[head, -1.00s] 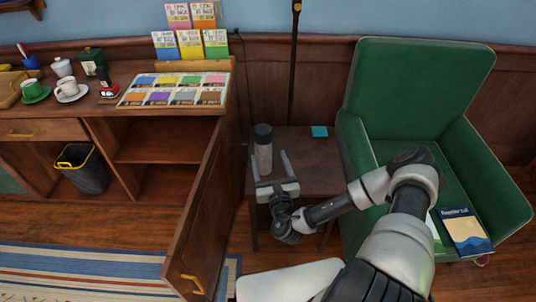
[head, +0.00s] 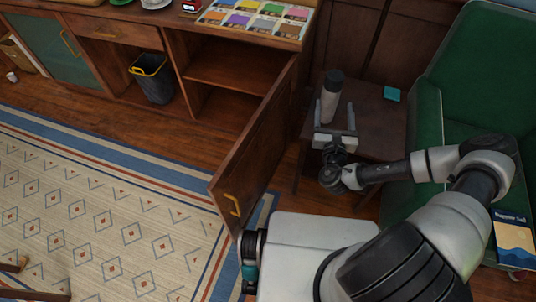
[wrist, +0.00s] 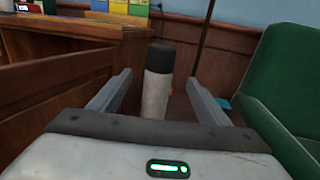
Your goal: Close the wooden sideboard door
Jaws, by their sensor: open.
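The wooden sideboard door (head: 258,140) stands wide open, swung out toward me from the right end of the sideboard (head: 120,32). Behind the door the shelf compartment (head: 230,68) is open and looks empty. My gripper (head: 335,127) is open and empty, to the right of the door and apart from it, over the small side table. In the wrist view my gripper's fingers (wrist: 160,100) are spread, with the door (wrist: 60,80) to their left.
A bottle with a dark cap (head: 331,97) stands on the side table (head: 375,125), just beyond my gripper. A green armchair (head: 455,90) is at the right. A black bin (head: 152,82) sits under the sideboard. The patterned rug (head: 110,210) left of the door is largely clear.

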